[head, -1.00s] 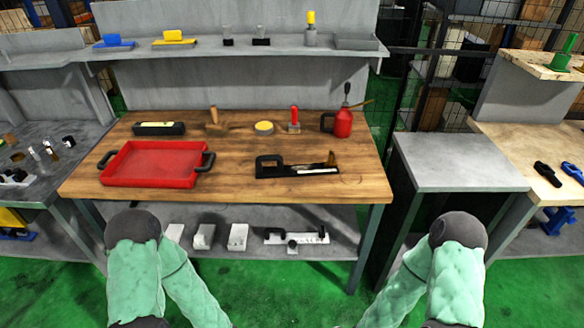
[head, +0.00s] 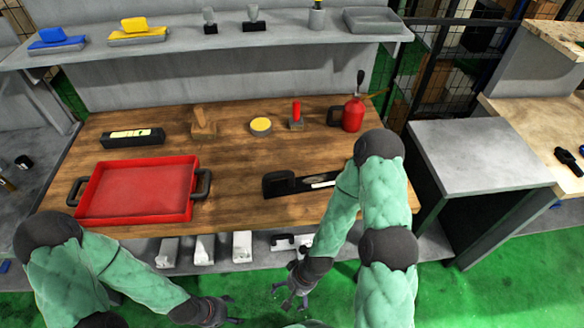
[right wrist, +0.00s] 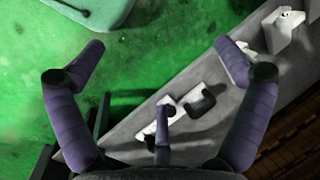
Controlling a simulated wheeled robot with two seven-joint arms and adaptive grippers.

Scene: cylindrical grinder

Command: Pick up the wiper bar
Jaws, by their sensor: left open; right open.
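A black piece with a looped handle (head: 282,183) and a long pale strip lies on the wooden tabletop; my right forearm hides its right end. On the lower shelf a white bar with black fittings (head: 284,242) is partly hidden by my right arm; it also shows in the right wrist view (right wrist: 172,118). I cannot tell which of these is the wiper bar. My right gripper (head: 294,290) is open and empty in front of the lower shelf; its spread fingers show in the right wrist view (right wrist: 160,50). My left gripper (head: 228,310) is open and empty, low in front of the bench.
A red tray (head: 140,218) sits left on the wooden table (head: 235,165). Behind are a black case (head: 132,138), wooden block (head: 202,122), yellow-topped tin (head: 261,125), red-handled brush (head: 296,115) and red oil can (head: 352,115). White blocks (head: 204,248) stand on the lower shelf (head: 400,245).

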